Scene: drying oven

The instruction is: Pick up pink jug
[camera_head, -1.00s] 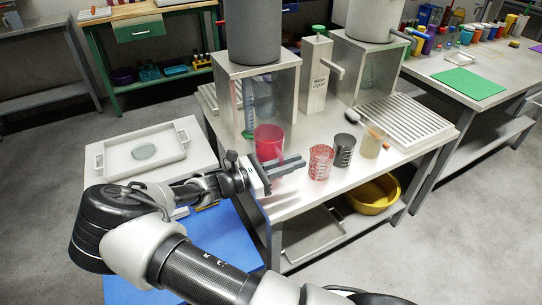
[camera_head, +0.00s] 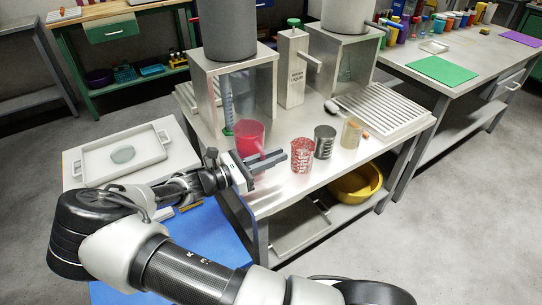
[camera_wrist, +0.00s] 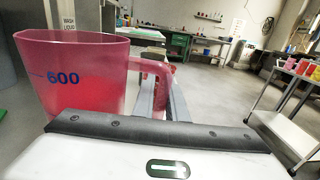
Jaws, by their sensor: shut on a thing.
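The pink jug (camera_head: 250,138) stands near the front left of the metal table. It is a translucent red-pink beaker with a side handle. In the wrist view the pink jug (camera_wrist: 85,75) fills the left side, upright, with a blue "600" mark on its wall. My gripper (camera_head: 284,158) reaches in from the left, in front of the jug. In the wrist view my gripper (camera_wrist: 162,95) is shut on the jug's handle, with its fingers beside the handle. I cannot tell whether the jug's base touches the table; my gripper hides it.
A red patterned cup (camera_head: 302,156), a dark cup (camera_head: 325,142) and a pale beaker (camera_head: 351,133) stand right of the jug. A wash liquid dispenser (camera_head: 292,70) and metal stands are behind. A white tray (camera_head: 92,170) lies left. A yellow bowl (camera_head: 357,184) is on the lower shelf.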

